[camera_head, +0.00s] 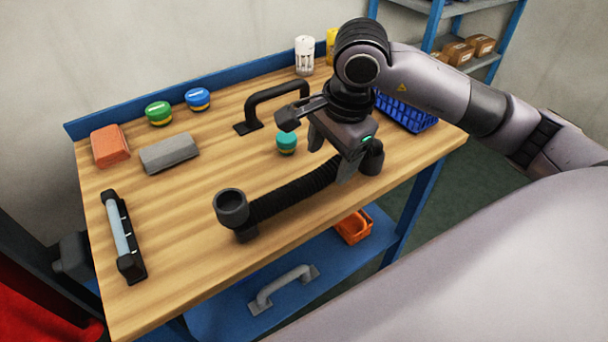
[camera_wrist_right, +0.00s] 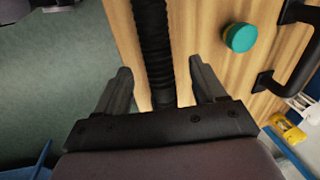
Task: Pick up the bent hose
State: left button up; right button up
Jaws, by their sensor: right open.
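The bent hose (camera_head: 292,194) is black and ribbed, with a wide cuff at each end. It lies along the front part of the wooden workbench (camera_head: 190,255), one cuff near the middle front and the other to the right beside my gripper. My right gripper (camera_head: 331,156) is above the hose's right part, pointing down, open and empty. In the right wrist view, the hose (camera_wrist_right: 155,45) runs between the two spread fingers (camera_wrist_right: 160,72), with no visible grip on it. Part of the hose is hidden behind the gripper in the head view. My left gripper is not in view.
A teal-lidded round container (camera_head: 287,140) and a black handle (camera_head: 276,98) stand close behind the gripper. A blue basket (camera_head: 408,112) is at the right. An orange sponge (camera_head: 110,146), a grey block (camera_head: 169,153) and a black-ended tool (camera_head: 121,236) are at the left.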

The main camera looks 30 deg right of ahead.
aim_at(326, 169)
jog(key=shift+w+a+f+p, duration=0.15)
jog(key=shift+f, duration=1.2)
jog(key=shift+w+a+f+p, duration=0.15)
jog(key=shift+f, duration=1.2)
jog(key=c, duration=1.2)
jog(key=shift+o, duration=0.2)
jog(key=shift+r, duration=0.1)
